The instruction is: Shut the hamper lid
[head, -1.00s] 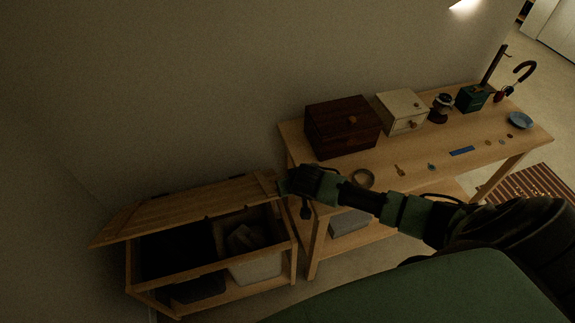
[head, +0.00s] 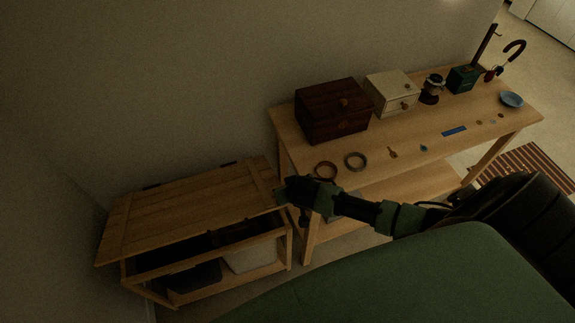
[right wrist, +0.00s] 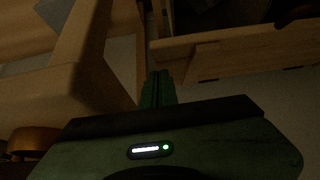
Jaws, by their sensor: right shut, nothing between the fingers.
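The wooden hamper (head: 207,281) stands low against the wall at the left in the head view. Its slatted wooden lid (head: 190,210) is partly lowered, tilted over the box with a gap at the front. A dark bin and a pale bin (head: 252,257) show inside through the gap. My right gripper (head: 284,191) is at the lid's right end, by its front corner; whether it touches is hard to tell. In the right wrist view my fingers (right wrist: 158,88) are together with nothing between them. My left gripper is not in view.
A wooden table (head: 400,145) stands just right of the hamper, its leg close to my right gripper. On it are a dark wooden box (head: 331,110), a cream drawer box (head: 391,92), rings (head: 355,161) and small items. A striped mat (head: 530,170) lies beyond.

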